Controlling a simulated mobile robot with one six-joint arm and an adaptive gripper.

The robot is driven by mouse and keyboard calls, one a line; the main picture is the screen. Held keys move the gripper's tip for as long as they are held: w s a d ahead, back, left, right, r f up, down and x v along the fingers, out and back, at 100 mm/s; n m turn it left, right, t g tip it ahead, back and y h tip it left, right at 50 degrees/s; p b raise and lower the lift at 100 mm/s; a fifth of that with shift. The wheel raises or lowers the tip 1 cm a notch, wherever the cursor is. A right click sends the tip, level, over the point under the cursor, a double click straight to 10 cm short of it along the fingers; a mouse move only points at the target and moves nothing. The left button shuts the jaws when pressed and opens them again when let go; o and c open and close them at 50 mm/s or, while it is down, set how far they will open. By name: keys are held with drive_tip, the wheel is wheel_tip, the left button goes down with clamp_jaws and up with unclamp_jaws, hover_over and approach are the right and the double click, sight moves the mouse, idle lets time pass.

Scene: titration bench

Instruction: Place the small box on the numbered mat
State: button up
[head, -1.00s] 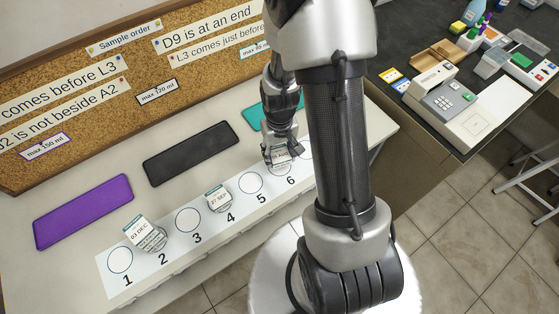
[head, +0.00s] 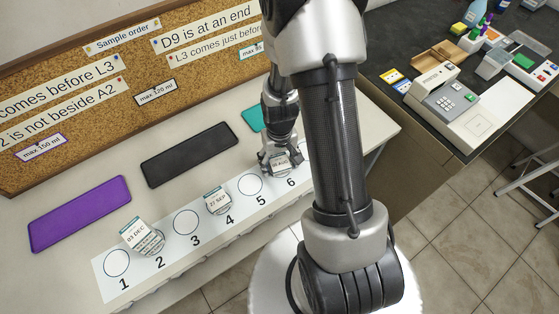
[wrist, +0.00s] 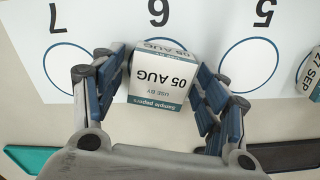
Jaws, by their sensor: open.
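The small box (wrist: 161,72) is white with a teal band and reads "05 AUG". It stands on the numbered mat (wrist: 205,35) at position 6, with part of that circle showing at its far edge in the wrist view. In the head view the box (head: 280,160) is partly hidden by my gripper (head: 281,158). My gripper (wrist: 161,66) is open, with one finger on each side of the box. A gap shows at the left finger; the right finger is very close, and I cannot tell if it touches.
A box reading "03 DEC" (head: 143,235) stands by position 2 and one reading "27 SEP" (head: 216,201) by position 4. Circles 1, 3 and 5 are bare. Purple (head: 80,214), black (head: 190,154) and teal (head: 253,119) mats lie behind.

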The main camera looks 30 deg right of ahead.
wheel_tip(320, 180, up, 12)
drive_tip(key=p, duration=0.5)
wheel_tip(320, 180, up, 10)
drive_tip(key=t, duration=0.1)
hover_over(280, 162)
drive_tip(key=a, duration=0.3)
drive_tip(key=s+a+r+n+t, duration=0.1)
drive_tip(key=s+a+r, duration=0.3)
drive_tip(key=s+r, duration=0.2)
drive_tip(key=s+a+r+n+t, duration=0.1)
drive_tip(key=s+a+r+t, duration=0.1)
drive_tip(key=s+r, duration=0.5)
drive_tip(key=shift+s+a+r+n+t, duration=0.3)
drive_tip(key=shift+a+r, duration=0.45)
drive_tip(key=shift+a, duration=0.15)
drive_tip(key=shift+w, duration=0.1)
